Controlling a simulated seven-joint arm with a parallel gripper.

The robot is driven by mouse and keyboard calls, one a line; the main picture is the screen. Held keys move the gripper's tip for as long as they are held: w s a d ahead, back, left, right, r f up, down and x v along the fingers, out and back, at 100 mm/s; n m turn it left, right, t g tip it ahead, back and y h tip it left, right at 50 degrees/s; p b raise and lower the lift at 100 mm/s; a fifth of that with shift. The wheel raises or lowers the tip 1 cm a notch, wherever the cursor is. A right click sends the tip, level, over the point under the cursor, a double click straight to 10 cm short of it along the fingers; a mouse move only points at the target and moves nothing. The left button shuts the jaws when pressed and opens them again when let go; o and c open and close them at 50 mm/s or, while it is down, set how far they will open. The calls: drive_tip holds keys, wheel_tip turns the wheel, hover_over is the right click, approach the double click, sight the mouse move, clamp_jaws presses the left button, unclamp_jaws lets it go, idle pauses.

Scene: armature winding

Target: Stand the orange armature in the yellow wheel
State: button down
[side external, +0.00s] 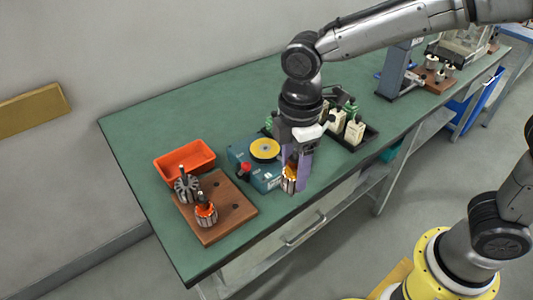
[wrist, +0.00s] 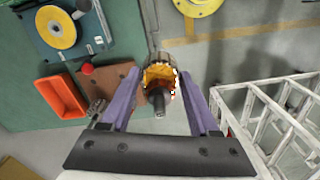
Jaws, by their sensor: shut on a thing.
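My gripper (side external: 293,172) has purple fingers, shut on an orange armature (side external: 289,184). The armature hangs about upright in front of the winding machine, near the table's front edge. In the wrist view the armature (wrist: 158,75) sits between the two fingers, its dark shaft pointing toward the camera. The yellow wheel (side external: 265,150) lies flat on top of the teal machine, to the left of and behind the held armature; it also shows at the upper left of the wrist view (wrist: 55,27). The wheel and the armature are apart.
The teal machine (side external: 240,153) has a red knob (side external: 243,168). A brown board (side external: 232,205) at left holds a bare armature (side external: 187,189) and another orange-wound one (side external: 206,214). An orange bin (side external: 185,161) stands behind it. A dark tray (side external: 368,135) with bottles stands right of the gripper.

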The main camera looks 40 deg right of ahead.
drive_tip(key=shift+r, duration=0.1)
drive_tip(key=w+d+r+m, duration=0.1)
drive_tip(key=w+d+m, duration=0.1)
drive_tip(key=w, duration=0.6)
drive_tip(key=w+d+r+m, duration=0.2)
drive_tip(key=w, duration=0.7)
drive_tip(key=w+d+f, duration=0.2)
drive_tip(key=d+f, duration=0.2)
drive_tip(key=f, duration=0.3)
drive_tip(key=shift+w+d+f+m, duration=0.2)
drive_tip(key=shift+w+m, duration=0.1)
drive_tip(key=shift+w, duration=0.1)
drive_tip(key=shift+f, duration=1.45)
drive_tip(key=shift+c, duration=1)
unclamp_jaws()
drive_tip(key=shift+o, duration=0.7)
